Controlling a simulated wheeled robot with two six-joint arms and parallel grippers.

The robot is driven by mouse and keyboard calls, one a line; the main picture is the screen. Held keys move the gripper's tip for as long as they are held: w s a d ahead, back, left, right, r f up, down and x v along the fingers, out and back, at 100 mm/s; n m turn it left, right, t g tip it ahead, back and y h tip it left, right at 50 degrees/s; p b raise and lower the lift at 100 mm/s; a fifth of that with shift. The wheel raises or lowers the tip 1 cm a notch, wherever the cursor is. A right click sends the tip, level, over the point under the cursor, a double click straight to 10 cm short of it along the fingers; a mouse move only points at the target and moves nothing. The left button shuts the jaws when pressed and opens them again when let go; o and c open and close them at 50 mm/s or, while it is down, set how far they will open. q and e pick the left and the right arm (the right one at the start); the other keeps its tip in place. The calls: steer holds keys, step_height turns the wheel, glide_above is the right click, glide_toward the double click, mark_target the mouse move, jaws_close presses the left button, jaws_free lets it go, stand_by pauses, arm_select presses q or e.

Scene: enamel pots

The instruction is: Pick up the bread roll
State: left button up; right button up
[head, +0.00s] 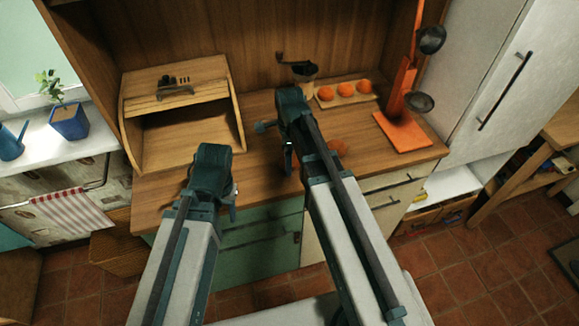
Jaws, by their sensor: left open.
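Three round orange pieces (345,90) sit in a row on a small wooden board at the back of the counter. Another orange-brown rounded thing (338,147) shows partly behind my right arm. I cannot tell for sure which of these is the bread roll. My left gripper (233,203) is open and empty, over the counter's front edge in front of the wooden bread box. My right gripper (276,142) is over the middle of the counter, left of the orange-brown thing; its jaws are seen at a poor angle.
The open wooden bread box (190,133) stands at the left of the counter (260,190). A grinder (303,71) is behind my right gripper. An orange stand with hanging ladles (402,135) is at the right. Bare counter lies between them.

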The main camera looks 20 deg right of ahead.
arm_select(q)
steer(key=shift+f, duration=0.1)
arm_select(e)
steer(key=shift+f, duration=0.1)
steer(key=c, duration=1.1)
